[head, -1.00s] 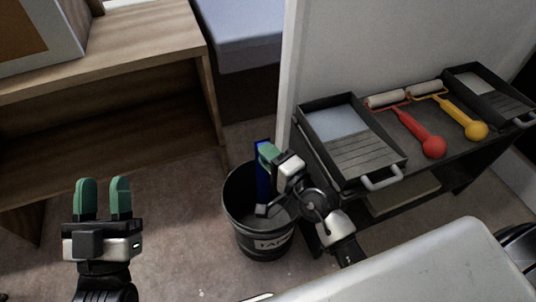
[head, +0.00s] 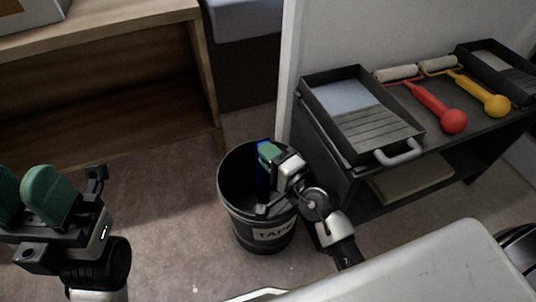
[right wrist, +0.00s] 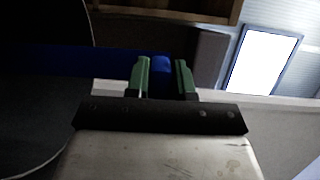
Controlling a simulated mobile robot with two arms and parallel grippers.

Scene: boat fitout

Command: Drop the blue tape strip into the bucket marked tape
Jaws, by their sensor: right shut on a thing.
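In the head view the strip and the fingertips are over the mouth of the black bucket (head: 232,205), with the strip's lower part inside the rim. The bucket has a white label (head: 274,233) that reads as tape, partly cut by my arm. In the right wrist view the blue strip (right wrist: 161,63) sits between the green fingers of the right gripper (right wrist: 165,78). My left gripper (head: 25,195) is open and empty at the left edge.
A wooden bench (head: 120,85) stands behind at left. A dark shelf (head: 440,150) at right holds paint trays (head: 355,118), a red roller (head: 430,105) and a yellow roller (head: 480,92). Carpet is clear left of the bucket.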

